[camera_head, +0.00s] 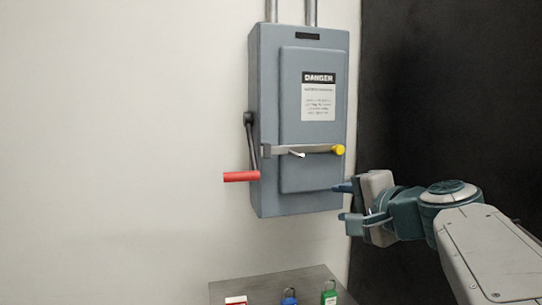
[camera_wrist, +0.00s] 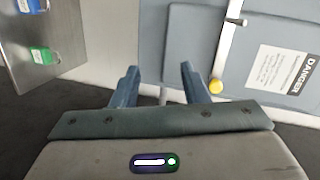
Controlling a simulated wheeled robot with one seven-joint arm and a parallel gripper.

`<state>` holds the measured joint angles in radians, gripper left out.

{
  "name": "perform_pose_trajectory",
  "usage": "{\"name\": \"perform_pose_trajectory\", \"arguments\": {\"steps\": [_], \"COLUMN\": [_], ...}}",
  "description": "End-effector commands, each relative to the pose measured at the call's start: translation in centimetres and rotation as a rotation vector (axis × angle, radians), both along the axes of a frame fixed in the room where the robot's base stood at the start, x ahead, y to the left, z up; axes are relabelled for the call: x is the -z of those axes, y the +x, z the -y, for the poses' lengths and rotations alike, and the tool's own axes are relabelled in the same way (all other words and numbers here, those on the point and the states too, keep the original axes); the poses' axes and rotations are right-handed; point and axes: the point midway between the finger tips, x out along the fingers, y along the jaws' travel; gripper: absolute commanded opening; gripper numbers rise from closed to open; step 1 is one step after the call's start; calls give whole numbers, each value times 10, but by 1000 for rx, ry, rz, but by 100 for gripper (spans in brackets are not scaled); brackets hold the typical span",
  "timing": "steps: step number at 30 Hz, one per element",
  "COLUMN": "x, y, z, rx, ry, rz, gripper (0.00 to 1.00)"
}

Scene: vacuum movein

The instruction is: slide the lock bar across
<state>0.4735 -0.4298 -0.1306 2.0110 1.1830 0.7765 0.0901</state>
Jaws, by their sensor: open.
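The lock bar (camera_head: 285,150) is a flat metal strip lying level across the front of the grey electrical box (camera_head: 265,80). It has a yellow knob (camera_head: 338,150) at its right end and a small pale peg (camera_head: 297,154) near its middle. In the wrist view the bar (camera_wrist: 227,45) runs up from the yellow knob (camera_wrist: 216,86), just right of my fingers. My gripper (camera_head: 344,202) is open and empty, below and slightly right of the knob, near the box's lower right edge. Its two fingers also show in the wrist view (camera_wrist: 159,82).
Below stands a grey metal surface (camera_head: 262,284) with red (camera_head: 236,300), blue (camera_head: 289,298) and green (camera_head: 329,296) padlocks. A dark panel (camera_head: 420,90) is at the right.

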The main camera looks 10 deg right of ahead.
Motion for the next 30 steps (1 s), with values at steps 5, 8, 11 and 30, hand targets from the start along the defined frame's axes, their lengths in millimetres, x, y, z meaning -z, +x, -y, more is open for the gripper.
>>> {"name": "perform_pose_trajectory", "arguments": {"steps": [5,8,11,30], "x": [-59,-74,-79,-80], "y": [-8,-11,-7,108], "z": [39,48,51,46], "rx": [112,136,144,141], "ry": [124,155,166,165], "rz": [170,213,228,225], "gripper": [40,40,40,40]}}
